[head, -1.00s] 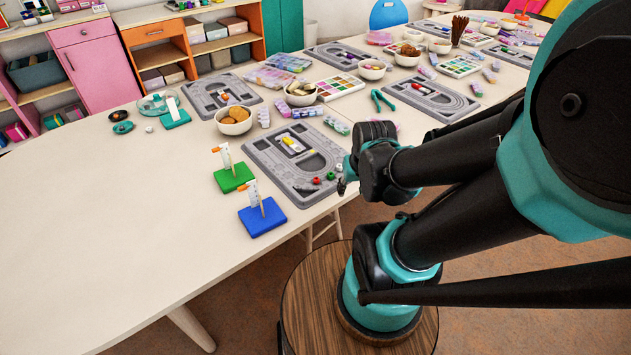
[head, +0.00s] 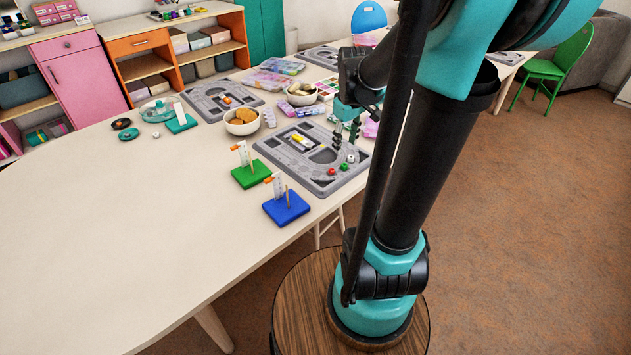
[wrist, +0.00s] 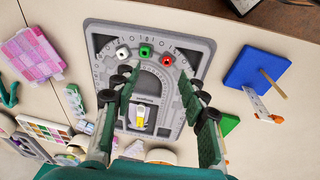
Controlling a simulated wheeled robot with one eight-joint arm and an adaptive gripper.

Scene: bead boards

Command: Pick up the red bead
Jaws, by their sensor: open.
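The red bead (head: 332,171) lies on the near right part of the grey bead board (head: 262,150). A green bead (head: 345,167) and a white bead (head: 351,158) lie beside it in a short row. In the wrist view the red bead (wrist: 167,60) is at the right end of that row, with the green bead (wrist: 145,50) in the middle and the white bead (wrist: 123,53) at left. My gripper (head: 346,133) is open and empty, fingers pointing down above the board's right side. In the wrist view the beads appear beyond the fingertips (wrist: 156,83), untouched.
A bowl (head: 242,123) and a second board (head: 196,98) lie behind. The table's left part is clear.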

